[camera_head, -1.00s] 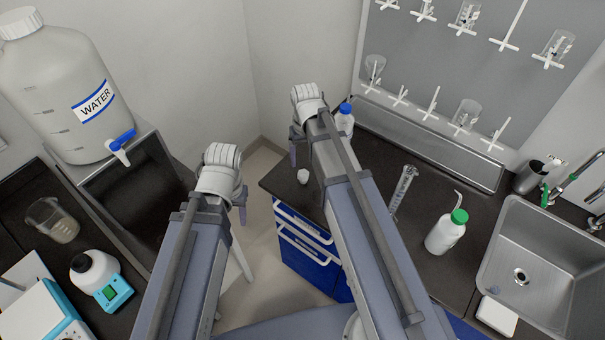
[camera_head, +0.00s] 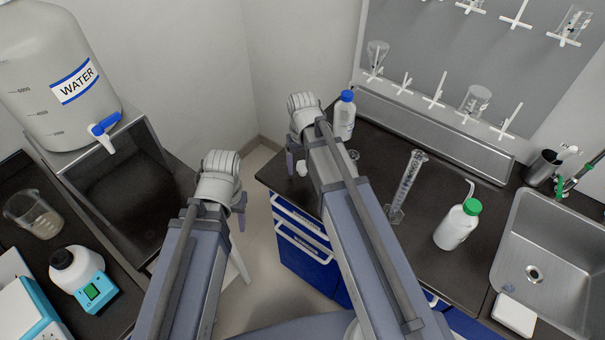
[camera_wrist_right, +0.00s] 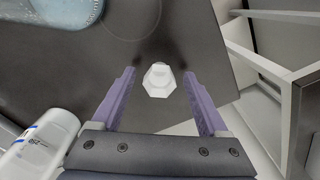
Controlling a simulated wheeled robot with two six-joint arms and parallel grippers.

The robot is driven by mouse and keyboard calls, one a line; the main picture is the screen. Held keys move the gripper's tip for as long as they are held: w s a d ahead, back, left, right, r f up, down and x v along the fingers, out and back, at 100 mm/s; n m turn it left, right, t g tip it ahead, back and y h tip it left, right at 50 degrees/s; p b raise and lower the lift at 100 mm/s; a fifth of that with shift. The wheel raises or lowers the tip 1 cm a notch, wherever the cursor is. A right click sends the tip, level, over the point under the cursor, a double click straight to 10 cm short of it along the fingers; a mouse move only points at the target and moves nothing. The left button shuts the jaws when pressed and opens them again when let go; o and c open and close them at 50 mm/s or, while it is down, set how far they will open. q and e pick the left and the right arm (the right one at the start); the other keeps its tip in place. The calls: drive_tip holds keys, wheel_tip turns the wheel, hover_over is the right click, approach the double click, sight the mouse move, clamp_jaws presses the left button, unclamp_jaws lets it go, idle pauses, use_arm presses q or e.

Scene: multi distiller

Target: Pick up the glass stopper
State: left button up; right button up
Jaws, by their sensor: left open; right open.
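The glass stopper (camera_wrist_right: 159,80) is a small pale faceted piece on the dark counter. In the right wrist view it lies between the fingers of my right gripper (camera_wrist_right: 158,74), with gaps on both sides. In the head view the stopper (camera_head: 302,168) sits near the counter's left end, partly hidden by my right gripper (camera_head: 298,160). My right gripper is open and holds nothing. My left gripper (camera_head: 239,212) is open and empty, out over the floor gap left of the counter.
A blue-capped bottle (camera_head: 345,115) stands just behind my right gripper. A graduated cylinder (camera_head: 407,185), a green-capped wash bottle (camera_head: 457,225) and a sink (camera_head: 565,250) are to the right. A water carboy (camera_head: 60,85) stands at the left. The counter's front edge is close to the stopper.

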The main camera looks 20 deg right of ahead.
drive_tip(key=shift+f, duration=0.1)
clamp_jaws()
idle(0.6)
